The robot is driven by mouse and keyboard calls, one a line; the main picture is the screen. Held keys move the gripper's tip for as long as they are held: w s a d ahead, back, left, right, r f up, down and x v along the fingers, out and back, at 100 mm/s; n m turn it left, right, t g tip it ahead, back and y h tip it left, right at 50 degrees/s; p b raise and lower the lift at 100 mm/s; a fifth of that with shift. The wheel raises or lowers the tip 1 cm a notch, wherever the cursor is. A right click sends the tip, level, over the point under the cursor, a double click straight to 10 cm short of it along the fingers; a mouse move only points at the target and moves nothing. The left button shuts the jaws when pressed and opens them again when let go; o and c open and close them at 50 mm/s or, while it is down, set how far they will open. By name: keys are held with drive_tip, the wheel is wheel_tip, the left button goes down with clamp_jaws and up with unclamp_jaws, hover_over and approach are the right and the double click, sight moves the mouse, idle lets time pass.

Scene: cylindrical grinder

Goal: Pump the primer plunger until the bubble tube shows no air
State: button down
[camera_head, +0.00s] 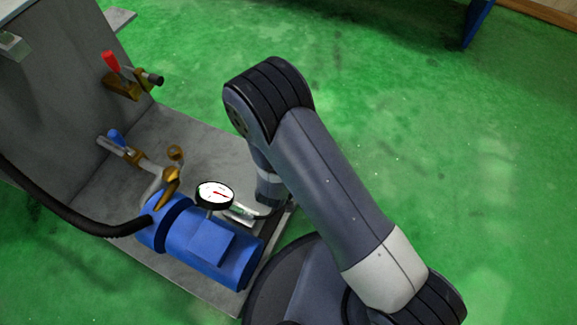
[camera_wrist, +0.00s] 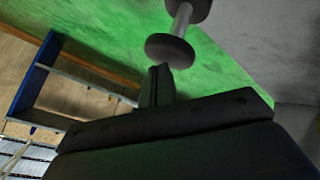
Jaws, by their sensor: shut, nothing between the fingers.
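In the wrist view, the primer plunger appears as a dark round knob (camera_wrist: 170,50) on a pale rod (camera_wrist: 181,20), with a second dark disc at the top edge. My gripper (camera_wrist: 160,72) is shut and empty, its fingertips close to the face of the knob. I cannot tell whether they touch it. In the head view, my arm covers the gripper and the plunger. A small pale greenish piece (camera_head: 241,210) beside my wrist may be the bubble tube, but it is too small to show any air.
A blue pump motor (camera_head: 206,244) with a dial gauge (camera_head: 215,194) stands left of my wrist. Brass pipework (camera_head: 170,182), a blue-handled valve (camera_head: 115,137) and a red-levered valve (camera_head: 111,62) lie farther left. A black hose (camera_head: 75,222) crosses the grey base. Green floor on the right is clear.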

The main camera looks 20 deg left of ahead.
drive_tip(key=shift+f+b, duration=0.9)
drive_tip(key=shift+f, duration=0.6)
idle(0.9)
idle(0.4)
drive_tip(key=shift+r+p, duration=1.95)
drive_tip(key=shift+r, duration=0.15)
wheel_tip(320, 180, up, 5)
drive_tip(key=p, duration=0.4)
drive_tip(key=shift+p, duration=0.35)
drive_tip(key=shift+f, duration=0.15)
